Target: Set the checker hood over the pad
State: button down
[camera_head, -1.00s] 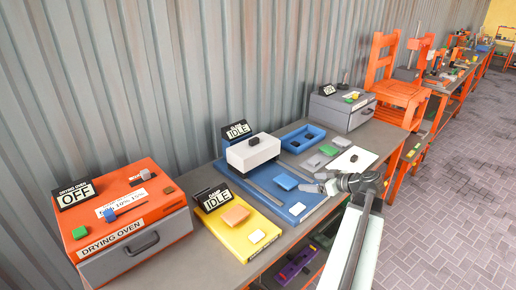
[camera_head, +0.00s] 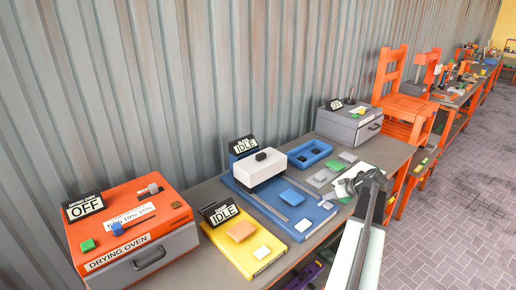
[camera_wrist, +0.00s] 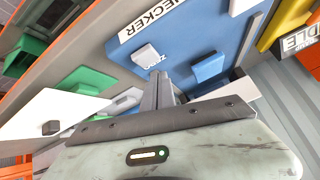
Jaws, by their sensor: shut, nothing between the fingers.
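The checker is a blue base (camera_head: 268,206) on the bench, with an IDLE display at its back. The hood is a white box with a black knob (camera_head: 258,168), at the back part of the checker. The pad, a lighter blue tile (camera_head: 292,197), lies uncovered in front of the hood; it also shows in the wrist view (camera_wrist: 209,68). My gripper (camera_head: 341,187) is shut and empty, near the checker's right end, apart from hood and pad. In the wrist view its fingers (camera_wrist: 160,82) point toward the checker's white button (camera_wrist: 145,54). The hood is not clearly seen there.
An orange drying oven (camera_head: 130,222) and a yellow clamp unit (camera_head: 243,240) stand left of the checker. A blue tray (camera_head: 310,153), green blocks and a grey box (camera_head: 349,120) stand right of it. An orange chair (camera_head: 400,95) stands beyond.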

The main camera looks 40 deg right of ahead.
jog(key=w+r+g+p, duration=0.1)
jog(key=w+r+p, duration=0.35)
jog(key=w, duration=0.25)
jog(key=w+d+r+n+g+p, duration=0.1)
jog(key=w+r+g+p, duration=0.1)
jog(key=w+r+p, duration=0.35)
jog(key=w+r+g+p, duration=0.1)
jog(key=w+r+p, duration=0.2)
jog(key=w+p, duration=0.45)
jog(key=w+a+r+n+p, duration=0.2)
jog(key=w+a+r+p, duration=0.4)
jog(key=w+a, duration=0.6)
jog(key=shift+w+a+r+n+g, duration=0.25)
jog(key=shift+w+r+n+g, duration=0.15)
jog(key=shift+w+r, duration=0.55)
jog(key=shift+w+f, duration=0.15)
jog(key=shift+f, duration=0.1)
